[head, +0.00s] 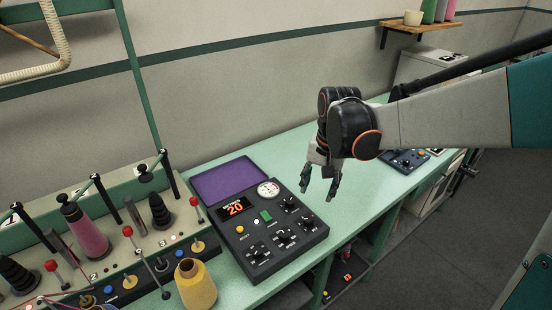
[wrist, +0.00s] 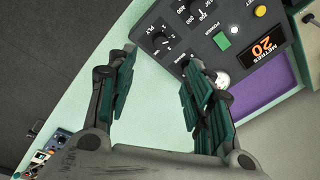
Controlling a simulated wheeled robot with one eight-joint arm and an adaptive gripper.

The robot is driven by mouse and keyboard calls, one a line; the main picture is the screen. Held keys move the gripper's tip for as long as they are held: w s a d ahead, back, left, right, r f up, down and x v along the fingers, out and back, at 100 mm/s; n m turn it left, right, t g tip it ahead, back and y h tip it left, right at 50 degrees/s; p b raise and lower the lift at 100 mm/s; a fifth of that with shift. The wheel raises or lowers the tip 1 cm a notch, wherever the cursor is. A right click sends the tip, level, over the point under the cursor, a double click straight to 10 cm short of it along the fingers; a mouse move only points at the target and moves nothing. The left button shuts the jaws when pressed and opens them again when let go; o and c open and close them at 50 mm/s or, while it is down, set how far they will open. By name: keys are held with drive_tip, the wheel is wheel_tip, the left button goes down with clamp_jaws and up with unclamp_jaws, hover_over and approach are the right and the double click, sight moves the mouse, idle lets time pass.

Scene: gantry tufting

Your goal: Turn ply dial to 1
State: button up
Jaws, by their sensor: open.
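The ply dial (wrist: 160,40) is a black knob with a printed scale, labelled PLY, near a corner of the dark control box (wrist: 240,20). In the head view it appears to be the knob at the box's right edge (head: 306,222). I cannot read its pointer setting for sure. My gripper (head: 318,193) is open and empty, fingers pointing down, above and behind the box's right side. In the wrist view my gripper (wrist: 160,62) has its two fingers apart, with the dial just beyond the gap. The right finger hides part of the box.
The box also carries a display (head: 235,208) reading 20, a gauge (head: 268,190), a green button (head: 266,216) and other knobs.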

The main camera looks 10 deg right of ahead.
sight(309, 220)
drive_tip(key=shift+m+g, duration=0.5)
drive_tip(key=w+f+b, duration=0.1)
drive_tip(key=f, duration=0.4)
drive_tip(key=w+f+b, duration=0.1)
drive_tip(key=f, duration=0.4)
drive_tip(key=f+b, duration=0.1)
drive_tip(key=f, duration=0.5)
drive_tip(key=shift+w+a+f, duration=0.1)
drive_tip(key=shift+w+a, duration=0.15)
drive_tip(key=shift+w, duration=0.15)
drive_tip(key=c, duration=1)
